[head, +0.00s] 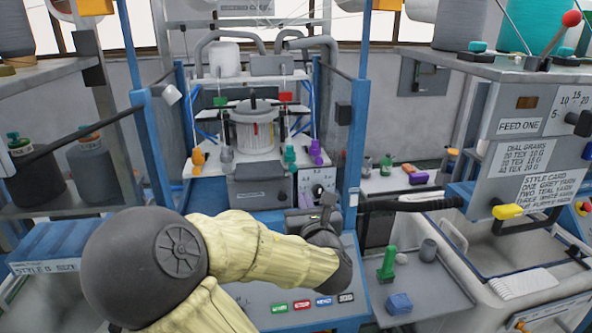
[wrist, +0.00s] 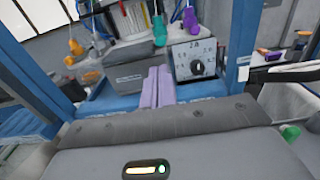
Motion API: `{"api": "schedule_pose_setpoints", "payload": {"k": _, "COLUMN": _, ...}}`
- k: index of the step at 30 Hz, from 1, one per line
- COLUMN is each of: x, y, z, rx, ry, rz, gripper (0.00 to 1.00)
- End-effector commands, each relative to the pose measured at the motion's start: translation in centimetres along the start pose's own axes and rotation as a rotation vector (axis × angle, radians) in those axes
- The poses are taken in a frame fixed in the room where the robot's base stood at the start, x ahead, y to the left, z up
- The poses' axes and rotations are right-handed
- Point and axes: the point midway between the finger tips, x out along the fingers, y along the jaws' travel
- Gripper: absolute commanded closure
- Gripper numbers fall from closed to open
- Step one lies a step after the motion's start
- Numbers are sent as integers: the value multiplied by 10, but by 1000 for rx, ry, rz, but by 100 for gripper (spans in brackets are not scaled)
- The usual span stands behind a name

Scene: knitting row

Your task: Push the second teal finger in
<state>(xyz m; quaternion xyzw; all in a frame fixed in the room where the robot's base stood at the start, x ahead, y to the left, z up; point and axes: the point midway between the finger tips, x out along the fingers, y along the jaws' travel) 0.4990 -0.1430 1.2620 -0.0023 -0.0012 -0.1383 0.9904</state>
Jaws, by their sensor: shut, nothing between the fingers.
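A teal finger (head: 290,155) hangs at the right front of the machine's upper shelf, left of a purple finger (head: 316,152). In the wrist view the teal finger (wrist: 159,30) shows just above my gripper's tips, with the purple finger (wrist: 190,20) to its right. I cannot make out a separate second teal finger. My gripper (wrist: 158,70) is shut and empty, its two pale purple jaws side by side. It points at the front of the machine, between a grey box and the dial box, apart from the teal finger.
An orange finger (head: 198,157) and a grey finger (head: 226,155) hang to the left. The grey box (wrist: 127,68) and dial box (wrist: 194,58) flank my jaws. Blue posts (head: 352,150) stand at the sides. A style card (head: 551,186) is on the right cabinet.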

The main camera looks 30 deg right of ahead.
Motion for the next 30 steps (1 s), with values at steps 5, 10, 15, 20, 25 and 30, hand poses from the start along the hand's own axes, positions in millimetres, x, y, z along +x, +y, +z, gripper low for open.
{"api": "schedule_pose_setpoints", "payload": {"k": 5, "x": 8, "y": -3, "z": 2, "rx": 3, "ry": 5, "rz": -5, "gripper": 100}}
{"api": "schedule_pose_setpoints", "payload": {"k": 10, "x": 17, "y": -1, "z": 5, "rx": -3, "ry": 3, "rz": -3, "gripper": 100}}
{"api": "schedule_pose_setpoints", "payload": {"k": 15, "x": 26, "y": -1, "z": 5, "rx": -1, "ry": 2, "rz": -3, "gripper": 100}}
{"api": "schedule_pose_setpoints", "payload": {"k": 20, "x": 33, "y": -3, "z": 2, "rx": 2, "ry": 7, "rz": -4, "gripper": 100}}
{"api": "schedule_pose_setpoints", "payload": {"k": 25, "x": 63, "y": -3, "z": 0, "rx": 3, "ry": 4, "rz": -2, "gripper": 100}}
{"api": "schedule_pose_setpoints", "payload": {"k": 30, "x": 93, "y": -3, "z": 2, "rx": 3, "ry": 3, "rz": -2, "gripper": 100}}
